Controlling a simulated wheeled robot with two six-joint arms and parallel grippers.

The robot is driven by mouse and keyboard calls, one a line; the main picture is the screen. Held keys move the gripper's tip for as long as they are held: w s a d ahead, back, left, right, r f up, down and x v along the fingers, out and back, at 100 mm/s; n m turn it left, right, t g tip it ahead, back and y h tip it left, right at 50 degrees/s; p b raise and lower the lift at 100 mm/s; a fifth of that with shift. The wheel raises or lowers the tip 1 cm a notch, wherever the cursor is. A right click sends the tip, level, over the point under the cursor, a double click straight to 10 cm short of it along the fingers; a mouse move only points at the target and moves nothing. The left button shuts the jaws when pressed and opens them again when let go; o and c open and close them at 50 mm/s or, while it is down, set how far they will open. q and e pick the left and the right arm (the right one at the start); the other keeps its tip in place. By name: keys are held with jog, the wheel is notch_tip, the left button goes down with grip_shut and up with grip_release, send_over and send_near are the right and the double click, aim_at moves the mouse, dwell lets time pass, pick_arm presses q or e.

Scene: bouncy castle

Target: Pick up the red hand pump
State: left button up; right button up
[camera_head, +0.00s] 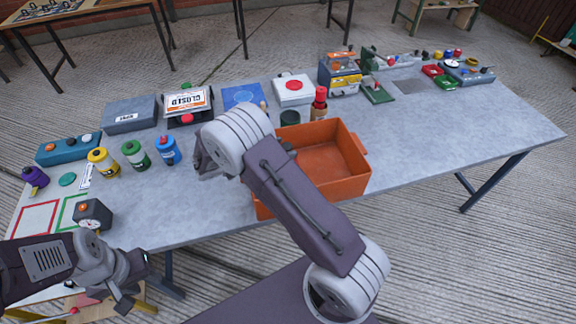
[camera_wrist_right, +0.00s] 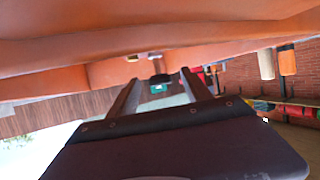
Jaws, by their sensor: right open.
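The red hand pump (camera_head: 319,103) looks to be the upright red-topped item with a brownish lower part, just behind the orange crate (camera_head: 345,180) on the grey table. My right arm reaches across the crate's left part in the head view, and its gripper is hidden there. In the right wrist view my right gripper (camera_wrist_right: 159,77) has its two fingers apart with nothing between them. Orange surfaces, likely the crate, lie close above it in that view. I cannot make out the pump there. My left gripper (camera_head: 135,282) is low at the left, in front of the table edge, apart from the pump.
Yellow (camera_head: 103,163), green (camera_head: 135,154) and blue (camera_head: 167,150) canisters stand at the left.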

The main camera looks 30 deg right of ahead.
grip_shut()
dwell(1.4)
